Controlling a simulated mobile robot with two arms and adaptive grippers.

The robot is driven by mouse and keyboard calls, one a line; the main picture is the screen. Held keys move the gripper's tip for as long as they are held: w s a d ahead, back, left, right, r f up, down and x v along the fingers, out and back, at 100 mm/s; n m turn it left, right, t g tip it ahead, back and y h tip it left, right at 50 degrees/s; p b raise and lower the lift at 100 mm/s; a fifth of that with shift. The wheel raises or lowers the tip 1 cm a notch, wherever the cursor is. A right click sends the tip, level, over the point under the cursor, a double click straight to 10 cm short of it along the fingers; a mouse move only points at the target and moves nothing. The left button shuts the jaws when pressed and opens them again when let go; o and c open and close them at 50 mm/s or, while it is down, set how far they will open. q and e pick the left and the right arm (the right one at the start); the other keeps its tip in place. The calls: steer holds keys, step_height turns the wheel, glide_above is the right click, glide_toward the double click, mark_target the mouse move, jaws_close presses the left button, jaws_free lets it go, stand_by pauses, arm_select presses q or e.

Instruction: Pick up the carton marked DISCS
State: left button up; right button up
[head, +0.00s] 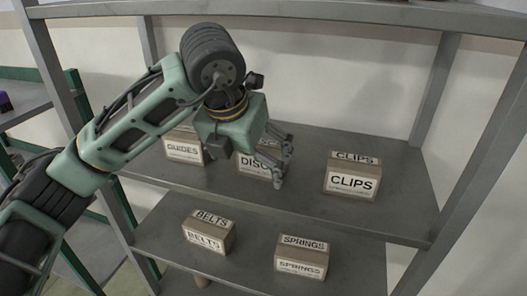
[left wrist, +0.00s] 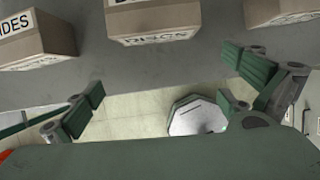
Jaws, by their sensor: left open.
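The carton marked DISCS (head: 252,168) stands on the upper grey shelf, between the GUIDES carton and the CLIPS carton. My left gripper (head: 280,160) hangs in front of it in the head view and hides its right part. In the left wrist view the DISCS carton (left wrist: 153,22) shows at the top centre, beyond the fingertips and cut off by the frame edge. The left gripper's fingers (left wrist: 165,85) are spread wide with nothing between them. The carton and the fingers appear apart. My right gripper is not in view.
The GUIDES carton (head: 184,147) is left of DISCS and the CLIPS carton (head: 351,177) is right of it. BELTS (head: 209,233) and SPRINGS (head: 301,258) cartons stand on the lower shelf (head: 255,262). Grey rack posts flank both sides. Bare shelf lies between DISCS and CLIPS.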

mark_target(261, 146)
arm_select(q)
steer(key=w, duration=0.2)
steer(key=w+d+p, duration=0.1)
steer(key=shift+w+d, duration=0.2)
steer(key=shift+w, duration=0.15)
steer(key=w, duration=0.1)
steer(key=w+d+p, duration=0.1)
steer(key=w, duration=0.1)
steer(key=shift+f, duration=0.15)
steer(key=shift+w+f, duration=0.1)
steer(key=shift+f, duration=0.15)
steer(key=p+x, duration=0.1)
steer(key=x, duration=0.2)
steer(key=shift+w+d+f+p, duration=0.1)
steer(key=shift+f+p, duration=0.2)
steer(key=shift+p, duration=0.05)
steer(key=shift+w+f, duration=0.15)
steer(key=shift+f, duration=0.25)
steer(key=c, duration=1.2)
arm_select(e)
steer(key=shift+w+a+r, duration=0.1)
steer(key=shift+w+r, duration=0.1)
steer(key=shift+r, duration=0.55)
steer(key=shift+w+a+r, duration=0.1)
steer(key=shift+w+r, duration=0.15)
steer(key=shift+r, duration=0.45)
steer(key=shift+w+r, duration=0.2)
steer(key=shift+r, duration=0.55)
